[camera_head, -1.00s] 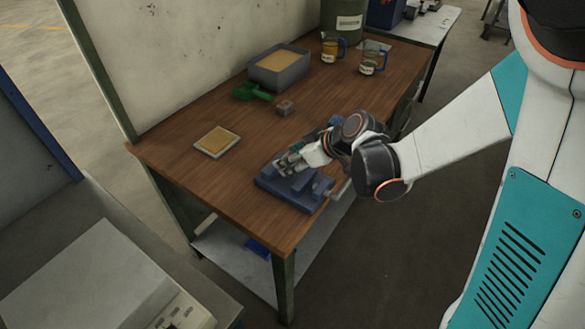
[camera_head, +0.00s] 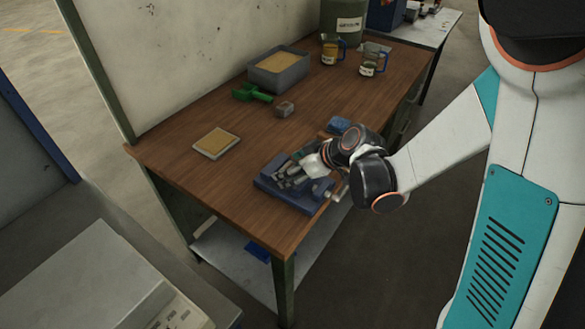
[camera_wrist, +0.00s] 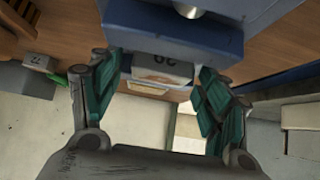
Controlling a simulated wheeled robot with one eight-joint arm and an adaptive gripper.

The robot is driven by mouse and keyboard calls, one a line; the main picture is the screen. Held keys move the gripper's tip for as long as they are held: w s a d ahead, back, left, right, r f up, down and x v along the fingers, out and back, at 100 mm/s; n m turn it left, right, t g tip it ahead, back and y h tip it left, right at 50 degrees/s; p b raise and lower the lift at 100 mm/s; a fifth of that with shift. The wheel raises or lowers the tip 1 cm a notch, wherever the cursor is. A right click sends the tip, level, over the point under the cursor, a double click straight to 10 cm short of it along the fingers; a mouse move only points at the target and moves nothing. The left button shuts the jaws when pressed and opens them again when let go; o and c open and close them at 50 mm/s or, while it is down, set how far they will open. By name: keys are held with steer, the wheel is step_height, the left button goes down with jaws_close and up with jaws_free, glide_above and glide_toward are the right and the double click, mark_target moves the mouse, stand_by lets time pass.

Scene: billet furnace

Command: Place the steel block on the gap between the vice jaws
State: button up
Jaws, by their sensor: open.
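The blue vice (camera_head: 290,196) stands on the near edge of the wooden bench. My gripper (camera_wrist: 158,68) is at the vice, its two teal-padded fingers apart. A grey steel block (camera_wrist: 163,72) with a dark marking shows between the fingers, close against the blue vice body (camera_wrist: 175,45); gaps show beside it. Whether it rests on both jaws is hidden. In the head view my gripper (camera_head: 303,164) covers part of the jaws, and the block there cannot be made out. Another small grey block (camera_head: 284,109) lies on the bench; a marked grey block also shows in the wrist view (camera_wrist: 35,78).
A green scoop (camera_head: 252,93) and a grey bin of sand-coloured material (camera_head: 280,83) are behind. A shallow tan-filled tray (camera_head: 216,142) lies left. Two jugs (camera_head: 330,50) (camera_head: 372,60) stand at the back. A blue object (camera_head: 339,125) lies near my wrist.

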steer(key=shift+r, duration=0.2)
steer(key=s+d+r+m+h+p, duration=0.2)
steer(key=s+d+r+m, duration=0.3)
steer(key=s+d+r, duration=0.3)
steer(key=s+d+r+m+t+h+p, duration=0.1)
steer(key=s+d+r+m+h+p, duration=0.1)
steer(key=s+d+r+m+h, duration=0.3)
steer(key=s+d+r, duration=0.3)
steer(key=s+r, duration=0.2)
steer(key=s, duration=0.2)
steer(key=shift+s+d+r+t, duration=0.25)
steer(key=shift+s+r+t, duration=0.05)
steer(key=shift+s+r, duration=0.1)
steer(key=shift+c, duration=0.4)
stand_by(0.5)
